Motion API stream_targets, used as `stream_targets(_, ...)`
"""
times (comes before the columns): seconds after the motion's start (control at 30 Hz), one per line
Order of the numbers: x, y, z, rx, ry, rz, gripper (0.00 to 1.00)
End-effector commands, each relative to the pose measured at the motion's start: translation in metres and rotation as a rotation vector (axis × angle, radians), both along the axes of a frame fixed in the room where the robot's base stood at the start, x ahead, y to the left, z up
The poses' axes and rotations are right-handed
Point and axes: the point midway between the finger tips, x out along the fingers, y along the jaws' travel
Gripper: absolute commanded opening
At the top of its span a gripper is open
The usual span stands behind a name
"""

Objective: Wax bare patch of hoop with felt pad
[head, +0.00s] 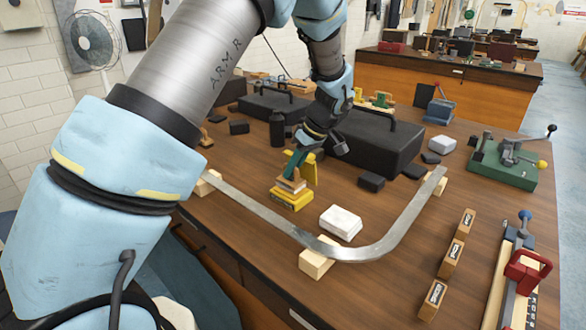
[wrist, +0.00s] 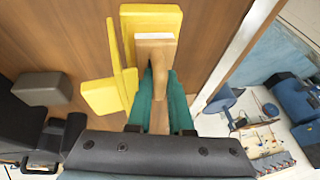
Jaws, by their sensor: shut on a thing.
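The hoop (head: 350,252) is a grey, U-bent strip resting on pale wooden blocks on the bench. I cannot make out a bare patch on it. The felt pad (wrist: 155,37) shows a white layer under a wooden grip (wrist: 157,54). My gripper (head: 297,166) has teal fingers, shut on the pad's wooden grip from above. The fingers also show in the wrist view (wrist: 160,88). The pad's underside is hidden.
A white block (head: 341,222) lies inside the hoop's bend. A large black case (head: 375,142) and small dark blocks stand behind. A green-based device (head: 505,160) stands farther back.

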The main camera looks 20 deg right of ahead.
Motion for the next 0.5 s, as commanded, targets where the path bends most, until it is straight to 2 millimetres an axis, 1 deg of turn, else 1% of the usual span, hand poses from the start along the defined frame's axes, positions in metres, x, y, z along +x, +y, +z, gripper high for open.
stream_targets(0.5, 0.0001, 0.0, -0.006, 0.0, 0.0, 0.0, 0.0)
